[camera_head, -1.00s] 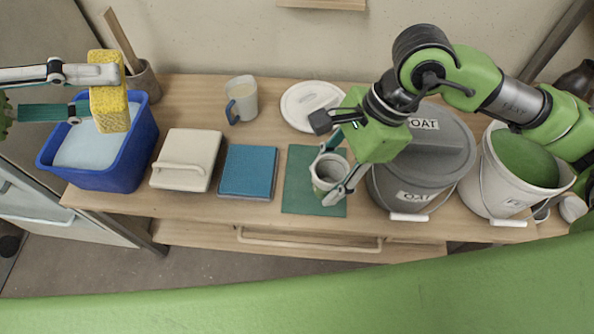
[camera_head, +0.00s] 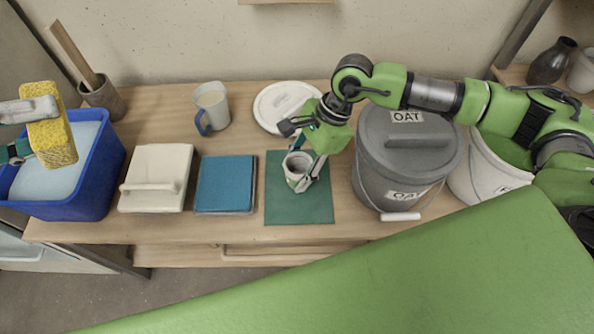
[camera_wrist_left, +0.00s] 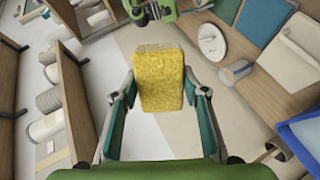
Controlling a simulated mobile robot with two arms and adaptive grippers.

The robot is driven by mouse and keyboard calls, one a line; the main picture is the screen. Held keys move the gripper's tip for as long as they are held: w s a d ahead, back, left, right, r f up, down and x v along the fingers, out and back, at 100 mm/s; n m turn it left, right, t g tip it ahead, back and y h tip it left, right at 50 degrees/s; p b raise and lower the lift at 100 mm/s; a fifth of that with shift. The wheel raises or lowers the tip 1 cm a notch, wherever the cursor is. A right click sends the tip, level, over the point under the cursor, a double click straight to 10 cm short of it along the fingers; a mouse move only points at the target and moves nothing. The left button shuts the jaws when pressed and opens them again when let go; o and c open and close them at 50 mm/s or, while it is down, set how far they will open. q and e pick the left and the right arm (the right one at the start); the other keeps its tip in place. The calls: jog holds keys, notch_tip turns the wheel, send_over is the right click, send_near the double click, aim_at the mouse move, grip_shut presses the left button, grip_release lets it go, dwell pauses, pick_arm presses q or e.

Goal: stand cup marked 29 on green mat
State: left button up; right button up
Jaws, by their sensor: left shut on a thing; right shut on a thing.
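A small pale grey cup (camera_head: 294,171) is over the green mat (camera_head: 300,210) in the head view, upright or nearly so. My right gripper (camera_head: 307,174) is shut on the cup from its right side and hides part of it. I cannot tell whether the cup's base touches the mat, and no number is readable on it. My left gripper (camera_head: 40,128) is shut on a yellow sponge (camera_head: 53,143), over the left part of the blue basin (camera_head: 104,170). The sponge also shows between the fingers in the left wrist view (camera_wrist_left: 159,80).
Left of the mat lie a blue tile stack (camera_head: 225,185) and a cream lidded box (camera_head: 160,165). Behind are a mug (camera_head: 211,103) and a white round lid (camera_head: 285,97). A grey OAT bucket (camera_head: 385,190) stands close right of the mat, beside a white bucket (camera_head: 478,175).

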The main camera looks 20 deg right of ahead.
aim_at(300, 163)
jog(key=w+f, duration=0.2)
jog(key=shift+w+d+f, duration=0.1)
jog(key=shift+d+f, duration=0.15)
jog(key=shift+f, duration=0.05)
jog(key=shift+f+p, duration=0.35)
jog(key=shift+f, duration=1.2)
jog(key=shift+f, duration=0.2)
jog(key=o, duration=1.2)
jog(key=shift+r, duration=0.1)
jog(key=shift+r, duration=0.2)
jog(key=v, duration=1.2)
jog(key=shift+b, duration=0.4)
